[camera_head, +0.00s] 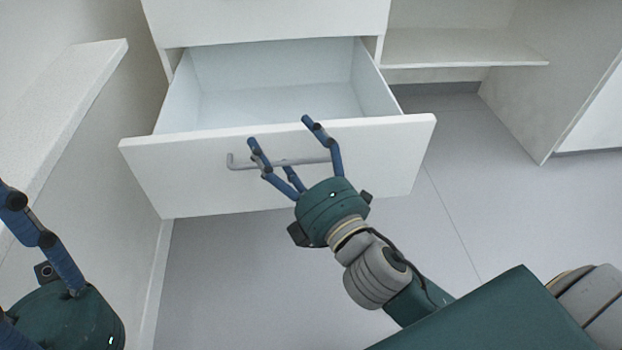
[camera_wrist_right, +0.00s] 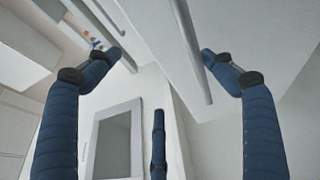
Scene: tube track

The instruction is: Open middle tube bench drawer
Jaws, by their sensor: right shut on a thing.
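The white drawer (camera_head: 190,190) is pulled well out of the cabinet, and its inside looks empty. Its grey bar handle (camera_head: 238,165) runs across the front face and also shows in the right wrist view (camera_wrist_right: 188,45). My right gripper (camera_head: 283,135) is at the handle, with blue fingers on both sides of the bar, shut on it. The exact finger contact is hard to see. My left gripper (camera_head: 38,238) is partly in view at the lower left, away from the drawer; its other fingers are cut off by the frame.
The closed white front (camera_head: 265,15) above the drawer overhangs its back. An open shelf (camera_head: 460,48) is at the right, and a white slab (camera_head: 60,110) projects at the left. The grey floor (camera_head: 500,210) right of the drawer is clear.

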